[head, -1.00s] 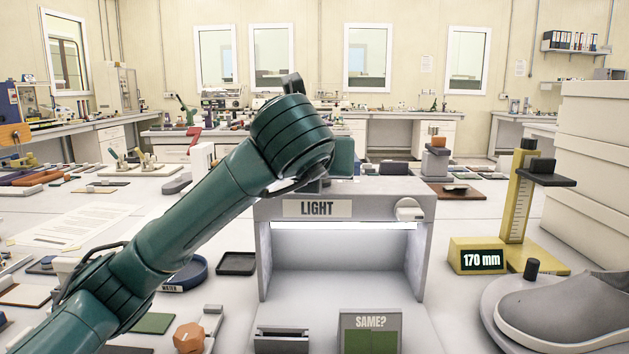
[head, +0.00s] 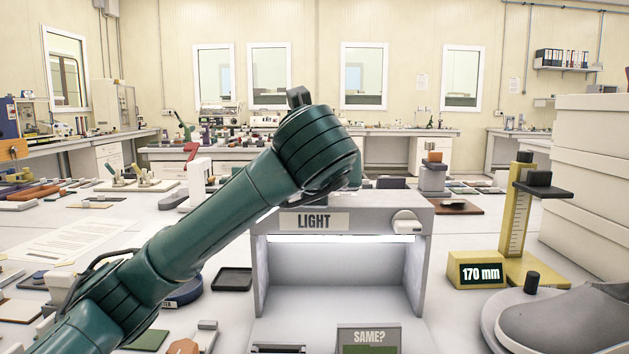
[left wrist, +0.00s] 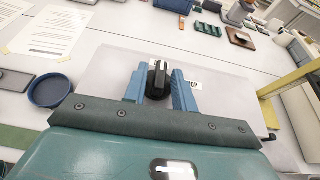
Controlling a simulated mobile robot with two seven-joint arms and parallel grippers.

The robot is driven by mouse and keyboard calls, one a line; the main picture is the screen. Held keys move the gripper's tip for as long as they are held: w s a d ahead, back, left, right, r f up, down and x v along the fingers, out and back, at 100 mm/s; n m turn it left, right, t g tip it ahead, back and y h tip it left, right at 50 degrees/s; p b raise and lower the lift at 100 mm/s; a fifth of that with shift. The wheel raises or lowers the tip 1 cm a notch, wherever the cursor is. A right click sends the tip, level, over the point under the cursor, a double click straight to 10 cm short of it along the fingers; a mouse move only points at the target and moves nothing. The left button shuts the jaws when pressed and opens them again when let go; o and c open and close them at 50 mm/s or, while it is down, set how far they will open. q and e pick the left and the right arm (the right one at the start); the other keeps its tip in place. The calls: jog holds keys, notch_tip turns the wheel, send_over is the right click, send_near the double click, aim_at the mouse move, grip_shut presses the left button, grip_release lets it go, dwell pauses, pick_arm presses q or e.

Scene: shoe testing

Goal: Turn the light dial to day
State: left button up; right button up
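The grey light box (head: 421,275) stands in the middle of the head view, with a LIGHT label (head: 314,221) and a pale knob (head: 408,222) on its front edge. In the left wrist view, a black dial (left wrist: 158,82) sits on the box's flat top (left wrist: 105,75). A label partly hidden behind it starts with "D", and another at right (left wrist: 192,85) ends in "OP". My left gripper (left wrist: 159,88) has its two blue fingers apart, one on each side of the dial; contact is not clear. In the head view my left arm hides the dial and fingers.
A SAME? sign (head: 368,337) stands at the box's front. A yellow height gauge (head: 515,220) with a 170 mm display and a grey shoe (head: 565,325) are at right. A blue dish (left wrist: 50,90) and paper sheets (left wrist: 55,30) lie left of the box.

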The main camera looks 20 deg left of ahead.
pick_arm(q)
jog(key=shift+o, duration=0.6)
jog(key=shift+s+r, duration=0.2)
jog(key=p+v, duration=0.1)
jog(key=v, duration=1.1)
jog(key=shift+s, duration=0.35)
jog(key=shift+d, duration=0.1)
